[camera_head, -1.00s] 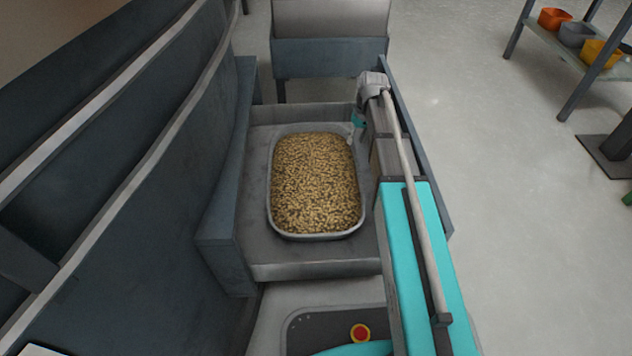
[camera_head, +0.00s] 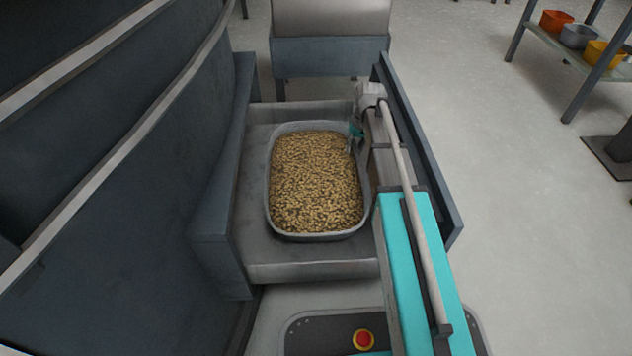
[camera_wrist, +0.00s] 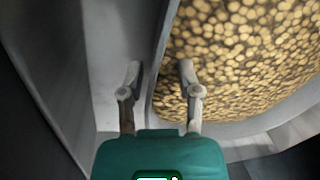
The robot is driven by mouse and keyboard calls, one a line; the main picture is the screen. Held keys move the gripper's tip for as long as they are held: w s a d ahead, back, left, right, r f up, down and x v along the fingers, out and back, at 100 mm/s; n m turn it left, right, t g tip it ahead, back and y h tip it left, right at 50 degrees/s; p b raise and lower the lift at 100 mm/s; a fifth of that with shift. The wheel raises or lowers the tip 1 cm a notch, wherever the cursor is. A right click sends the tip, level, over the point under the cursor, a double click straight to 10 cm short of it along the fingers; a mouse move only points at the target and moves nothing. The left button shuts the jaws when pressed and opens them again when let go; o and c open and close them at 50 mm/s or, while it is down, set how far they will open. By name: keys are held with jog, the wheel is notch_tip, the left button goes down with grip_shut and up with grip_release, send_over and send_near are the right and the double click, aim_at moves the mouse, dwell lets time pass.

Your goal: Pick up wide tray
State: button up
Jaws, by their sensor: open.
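The wide tray (camera_head: 316,237) is a grey, round-cornered tray filled with small tan pellets. It rests on a grey platform in the head view. Its wall also shows in the wrist view (camera_wrist: 159,65), running between my two fingers. My gripper (camera_wrist: 158,72) is open, with one finger outside the tray and the other on the pellet side. In the head view my gripper (camera_head: 353,140) is small, at the tray's far right corner. Whether the fingers touch the wall cannot be told.
The platform (camera_head: 310,270) has a raised dark wall on its left and a low dark panel (camera_head: 425,150) on its right beyond my arm. A grey bin (camera_head: 330,50) stands behind. A shelf (camera_head: 568,55) with coloured bins stands at the far right. The floor between is clear.

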dwell(0.4)
grip_shut()
